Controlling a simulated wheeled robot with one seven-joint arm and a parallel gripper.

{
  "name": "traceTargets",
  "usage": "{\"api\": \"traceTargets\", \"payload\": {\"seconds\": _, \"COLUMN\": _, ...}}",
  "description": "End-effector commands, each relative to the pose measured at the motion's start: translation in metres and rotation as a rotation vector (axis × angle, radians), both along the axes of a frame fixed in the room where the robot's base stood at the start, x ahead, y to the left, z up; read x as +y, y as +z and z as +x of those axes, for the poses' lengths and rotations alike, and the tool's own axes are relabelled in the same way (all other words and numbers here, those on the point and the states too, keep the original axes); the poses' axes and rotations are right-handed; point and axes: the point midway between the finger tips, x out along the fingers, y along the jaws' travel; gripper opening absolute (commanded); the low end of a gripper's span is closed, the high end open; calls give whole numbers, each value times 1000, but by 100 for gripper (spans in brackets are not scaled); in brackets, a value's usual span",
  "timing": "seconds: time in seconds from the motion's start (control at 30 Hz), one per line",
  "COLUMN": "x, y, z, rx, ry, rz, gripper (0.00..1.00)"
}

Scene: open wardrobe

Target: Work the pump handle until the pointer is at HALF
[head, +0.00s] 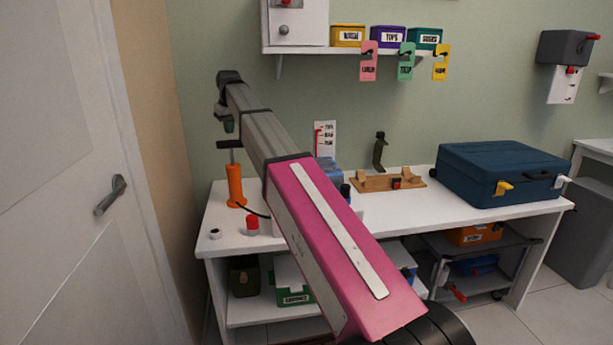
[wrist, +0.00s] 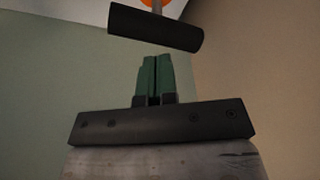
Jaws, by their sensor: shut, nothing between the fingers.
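The orange pump (head: 236,187) stands upright at the left end of the white table. Its dark T-shaped handle (head: 230,144) sits on a thin rod above the body. My gripper (head: 229,127) points down just above the handle, its green fingertips close together. In the wrist view the shut, empty fingers (wrist: 154,80) point at the dark handle bar (wrist: 155,27), with a gap between them. A white gauge card (head: 326,139) with red marking stands behind the table. Its lettering and exact pointer position are too small to read, and my arm hides its lower part.
A red knob (head: 252,224) and a small dark-topped item (head: 215,233) are on the table near the pump. A wooden fixture (head: 374,182) and a blue case (head: 500,174) stand further right. A door (head: 85,180) and wall bound the left.

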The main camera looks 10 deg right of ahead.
Motion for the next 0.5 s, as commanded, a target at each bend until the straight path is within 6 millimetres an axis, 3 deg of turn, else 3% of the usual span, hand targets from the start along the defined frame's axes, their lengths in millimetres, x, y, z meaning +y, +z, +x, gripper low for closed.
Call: {"api": "traceTargets", "payload": {"seconds": 0.5, "x": 0, "y": -9, "z": -1, "rx": 1, "ry": 0, "rz": 0, "gripper": 0}}
